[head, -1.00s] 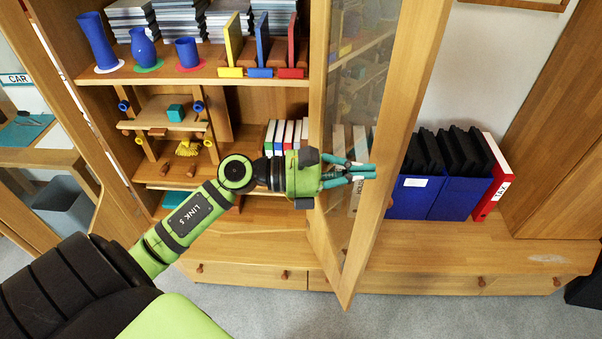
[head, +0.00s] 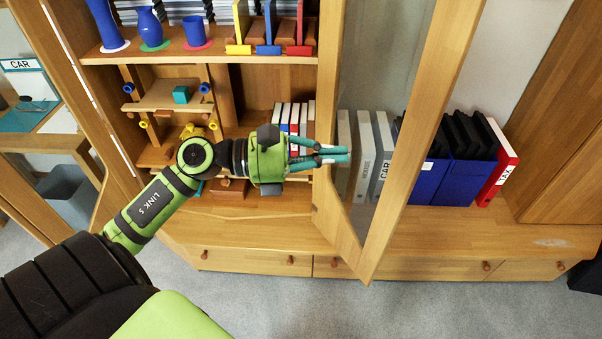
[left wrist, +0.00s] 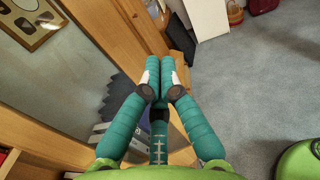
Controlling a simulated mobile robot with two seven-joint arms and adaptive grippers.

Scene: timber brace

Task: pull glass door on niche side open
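The glass door (head: 398,165), a pale wooden frame around a clear pane, stands swung out from the upright between the shelves and the niche. Its free edge points toward me. Folders in the niche show through its glass. My left gripper (head: 345,155) is on the shelf side of the door, its teal fingertips in front of the pane's lower part. In the left wrist view the fingers (left wrist: 165,75) come together close to the wooden frame (left wrist: 115,55); contact is unclear. They look shut with nothing between them. No door knob is visible now. My right gripper is not in view.
Shelves (head: 180,57) with blue vases and small boards stand left of the door. The niche right of it holds blue folders (head: 465,180) and a red binder (head: 499,165). Drawers (head: 255,262) run below. The grey floor (head: 450,310) in front is clear.

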